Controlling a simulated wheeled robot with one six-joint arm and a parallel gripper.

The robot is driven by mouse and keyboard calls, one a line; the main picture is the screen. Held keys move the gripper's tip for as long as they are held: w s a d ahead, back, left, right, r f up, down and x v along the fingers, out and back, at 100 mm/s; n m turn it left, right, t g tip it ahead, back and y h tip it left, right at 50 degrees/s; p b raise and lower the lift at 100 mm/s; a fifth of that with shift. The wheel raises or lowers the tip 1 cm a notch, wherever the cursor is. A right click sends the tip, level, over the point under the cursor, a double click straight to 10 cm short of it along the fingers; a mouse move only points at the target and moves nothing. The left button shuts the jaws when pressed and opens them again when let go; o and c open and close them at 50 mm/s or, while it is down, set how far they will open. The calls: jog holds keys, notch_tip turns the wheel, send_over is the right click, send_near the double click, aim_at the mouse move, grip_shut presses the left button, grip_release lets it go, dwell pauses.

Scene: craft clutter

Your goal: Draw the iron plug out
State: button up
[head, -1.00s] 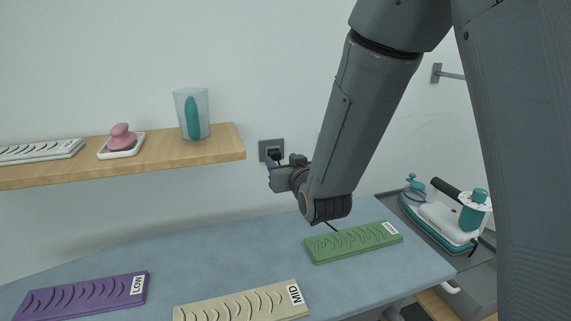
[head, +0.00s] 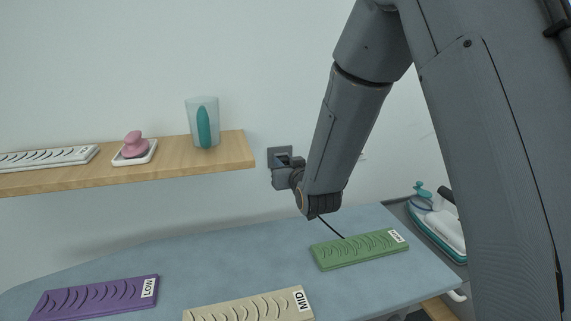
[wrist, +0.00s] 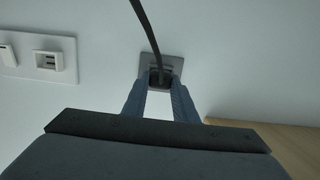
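The black iron plug (wrist: 160,77) sits at the grey wall socket (wrist: 174,65), its dark cord rising toward the camera in the wrist view. My gripper (wrist: 159,88) has one blue finger on each side of the plug, tips close to the socket face. The gap at the tips is about as wide as the plug; I cannot tell whether the fingers touch it. In the head view my gripper (head: 283,164) is in front of the socket (head: 279,152) and mostly hides the plug. The iron (head: 438,222) rests at the right, partly behind my arm.
A wooden shelf (head: 190,155) with a cup (head: 203,122) is left of the socket. Below is the blue ironing board (head: 200,255) with green (head: 360,249), beige (head: 250,307) and purple (head: 95,298) blocks. A white switch plate (wrist: 40,57) is beside the socket.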

grip_shut()
jog(key=shift+s+d, duration=0.2)
jog(key=shift+s, duration=0.45)
dwell(0.4)
jog(key=shift+f+v, duration=0.15)
jog(key=shift+v, duration=0.9)
jog(key=shift+f+v, duration=0.2)
jog(key=shift+v, duration=0.85)
